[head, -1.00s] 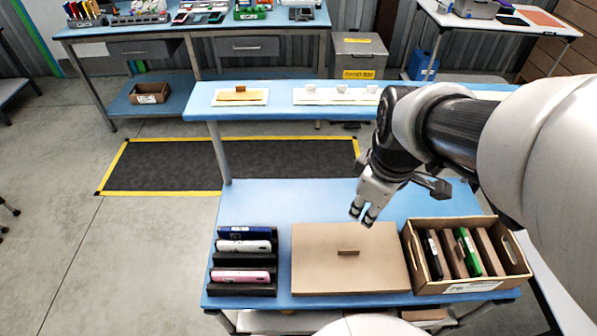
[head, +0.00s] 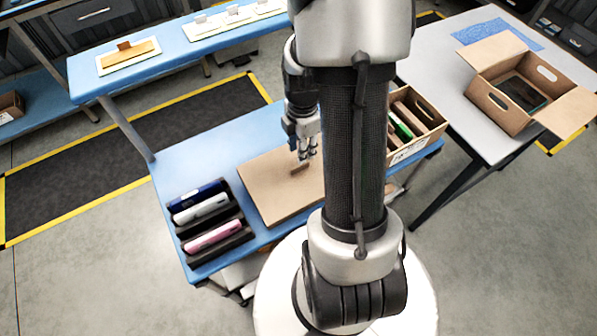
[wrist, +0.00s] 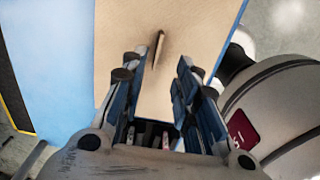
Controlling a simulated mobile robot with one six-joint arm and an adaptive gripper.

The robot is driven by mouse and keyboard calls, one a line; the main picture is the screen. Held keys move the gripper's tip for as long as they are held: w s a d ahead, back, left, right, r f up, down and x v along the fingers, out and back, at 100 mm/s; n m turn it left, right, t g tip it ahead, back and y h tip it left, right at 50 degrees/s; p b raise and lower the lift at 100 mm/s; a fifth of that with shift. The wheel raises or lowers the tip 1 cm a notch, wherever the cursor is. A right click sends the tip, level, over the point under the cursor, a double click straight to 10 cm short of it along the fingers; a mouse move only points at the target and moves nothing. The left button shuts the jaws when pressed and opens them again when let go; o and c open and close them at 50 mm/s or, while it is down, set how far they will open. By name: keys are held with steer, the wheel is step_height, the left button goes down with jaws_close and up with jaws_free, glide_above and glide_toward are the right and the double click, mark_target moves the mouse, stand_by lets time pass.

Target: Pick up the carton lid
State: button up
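The carton lid (head: 268,193) is a flat brown board lying on the blue table. Its small brown handle bar (head: 300,168) stands up near the middle. My gripper (head: 307,150) points down just above the handle. In the wrist view my gripper (wrist: 158,82) is open, its fingers spread with nothing between them. In that view the handle (wrist: 156,48) lies beyond the fingertips, toward the top, on the lid (wrist: 122,25). No contact with the handle shows. My arm hides the right part of the lid in the head view.
A black rack (head: 240,231) with blue, white and pink devices stands left of the lid. A carton (head: 432,124) with brown dividers and a green item stands to the right. An open carton (head: 505,117) sits on a grey table farther right.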

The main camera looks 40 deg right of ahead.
mark_target(300, 171)
step_height(300, 171, down, 8)
steer(key=b, duration=0.3)
steer(key=shift+w+a+f, duration=0.15)
steer(key=shift+f, duration=0.1)
steer(key=shift+r, duration=0.1)
steer(key=shift+c, duration=0.3)
jaws_close()
